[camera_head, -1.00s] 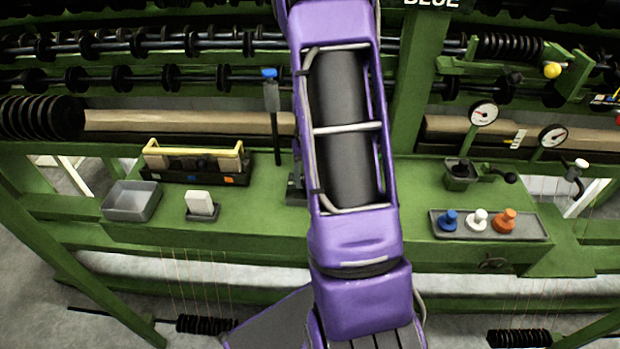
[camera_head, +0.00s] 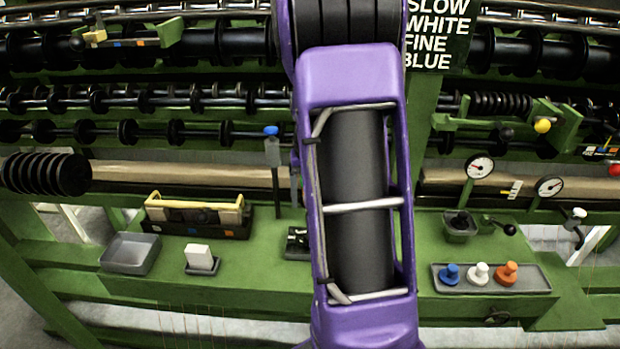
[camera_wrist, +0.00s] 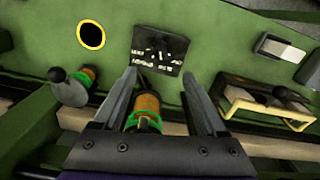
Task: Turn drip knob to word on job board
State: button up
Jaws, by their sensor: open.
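The job board (camera_head: 437,35) is black with white words: SLOW, WHITE, FINE, BLUE. It hangs at the top, right of my arm. In the wrist view my gripper (camera_wrist: 160,74) is open, its two dark fingers spread. A brass-orange cylinder with a green band (camera_wrist: 145,105) shows between the fingers, nearer the left one; I cannot tell if they touch. Beyond the fingertips is a dark plate with white markings (camera_wrist: 160,48), too small to read. I cannot tell for sure which part is the drip knob. My arm hides the gripper in the head view.
The green bench holds a grey bin (camera_head: 130,254), a yellow-handled toolbox (camera_head: 199,214), a white block (camera_head: 199,257) and a tray (camera_head: 540,280) with blue, white and orange knobs. A blue-topped lever (camera_head: 271,131) stands left of my arm.

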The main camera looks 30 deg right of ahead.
jog(key=shift+r, duration=2.4)
jog(key=shift+w, duration=0.1)
